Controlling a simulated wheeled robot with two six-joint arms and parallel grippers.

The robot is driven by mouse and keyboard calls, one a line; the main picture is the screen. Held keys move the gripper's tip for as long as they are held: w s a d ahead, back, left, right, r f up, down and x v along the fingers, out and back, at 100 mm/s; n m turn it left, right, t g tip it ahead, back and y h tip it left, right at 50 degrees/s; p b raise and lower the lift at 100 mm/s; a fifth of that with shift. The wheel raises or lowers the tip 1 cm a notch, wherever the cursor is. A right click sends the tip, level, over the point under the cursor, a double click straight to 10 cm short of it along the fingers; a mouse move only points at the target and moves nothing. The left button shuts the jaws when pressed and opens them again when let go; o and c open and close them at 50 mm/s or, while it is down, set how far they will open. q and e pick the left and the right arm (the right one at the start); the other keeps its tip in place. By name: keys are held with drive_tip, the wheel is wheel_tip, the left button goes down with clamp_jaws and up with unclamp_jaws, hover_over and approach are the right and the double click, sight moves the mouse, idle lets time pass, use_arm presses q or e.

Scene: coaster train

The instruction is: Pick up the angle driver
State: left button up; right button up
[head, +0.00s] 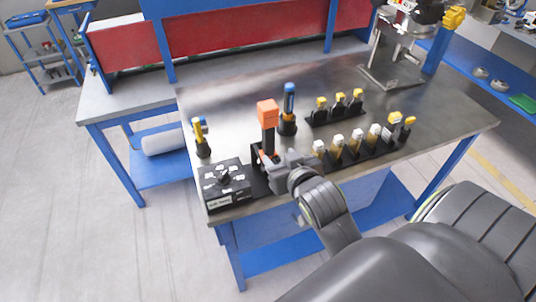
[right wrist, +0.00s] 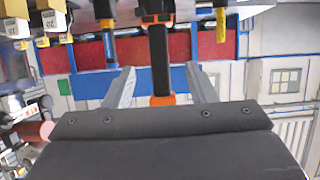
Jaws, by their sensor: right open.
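The angle driver (head: 267,113) appears to be the tool with the orange head and black body, standing upright in a black holder (head: 256,153) near the front edge of the metal-topped table. My right gripper (head: 272,162) is at the table's front edge, right beside the tool's lower body. In the right wrist view, my right gripper (right wrist: 157,82) is open, and the tool's black body (right wrist: 159,58) lies between its two fingers with a gap on each side. The wrist picture looks upside down. Contact cannot be told. My left gripper is not in view.
A black box with a knob (head: 227,183) sits left of the holder.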

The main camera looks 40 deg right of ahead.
sight(271, 145)
drive_tip(key=p+x, duration=0.1)
drive_tip(key=x, duration=0.5)
drive_tip(key=shift+w+d+f, duration=0.1)
drive_tip(key=shift+w+d, duration=0.05)
drive_tip(key=shift+w, duration=0.2)
drive_tip(key=p+x, duration=0.2)
drive_tip(key=x, duration=0.2)
drive_tip(key=shift+w+d, duration=0.1)
drive_tip(key=shift+w+f, duration=0.1)
drive_tip(key=shift+w, duration=0.3)
clamp_jaws()
idle(0.8)
drive_tip(key=shift+w, duration=0.1)
